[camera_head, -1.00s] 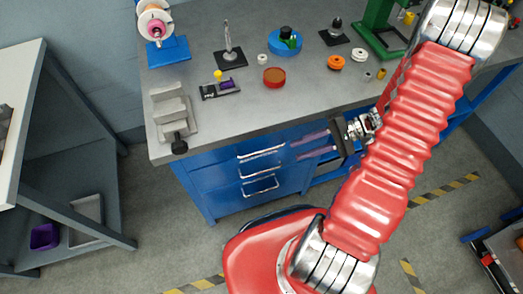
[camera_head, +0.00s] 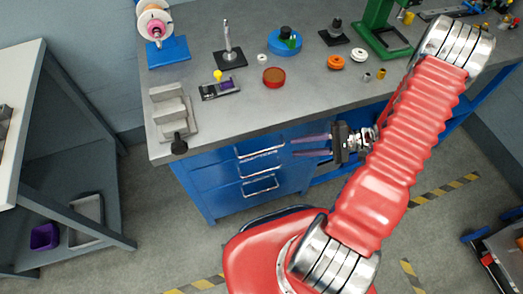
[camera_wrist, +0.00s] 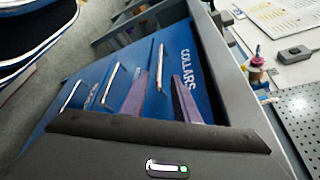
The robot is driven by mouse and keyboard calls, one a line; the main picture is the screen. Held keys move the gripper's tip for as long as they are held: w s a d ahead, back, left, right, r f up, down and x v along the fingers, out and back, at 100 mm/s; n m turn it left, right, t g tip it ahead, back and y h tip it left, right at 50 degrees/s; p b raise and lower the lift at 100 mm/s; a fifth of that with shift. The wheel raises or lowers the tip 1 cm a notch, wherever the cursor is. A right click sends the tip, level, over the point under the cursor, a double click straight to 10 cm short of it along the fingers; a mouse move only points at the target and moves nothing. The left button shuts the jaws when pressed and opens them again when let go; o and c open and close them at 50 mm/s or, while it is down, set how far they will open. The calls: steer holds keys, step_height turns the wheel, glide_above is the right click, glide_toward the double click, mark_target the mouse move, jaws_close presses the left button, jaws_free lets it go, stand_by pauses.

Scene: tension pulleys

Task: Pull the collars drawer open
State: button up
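The collars drawer (camera_wrist: 198,80) is the blue top drawer with white COLLARS lettering, seen in the wrist view. It looks shut. Its silver bar handle (camera_wrist: 160,66) lies ahead of my gripper (camera_wrist: 161,77), roughly in line with the gap between the two purple fingers. The fingers are apart and empty; whether their tips reach the handle I cannot tell. In the head view my gripper (camera_head: 293,147) points left at the blue cabinet, to the right of the top handle (camera_head: 260,153).
Lower drawers with silver handles (camera_wrist: 109,83) sit below in the same cabinet. The grey worktop (camera_head: 225,115) overhangs the drawers and holds a vise block (camera_head: 172,112), a red dish (camera_head: 274,77) and other parts. Open floor lies in front of the cabinet.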

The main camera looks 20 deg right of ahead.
mark_target(263, 150)
steer(key=x, duration=1.2)
steer(key=shift+w+a+f, duration=0.15)
steer(key=shift+a, duration=0.2)
jaws_close()
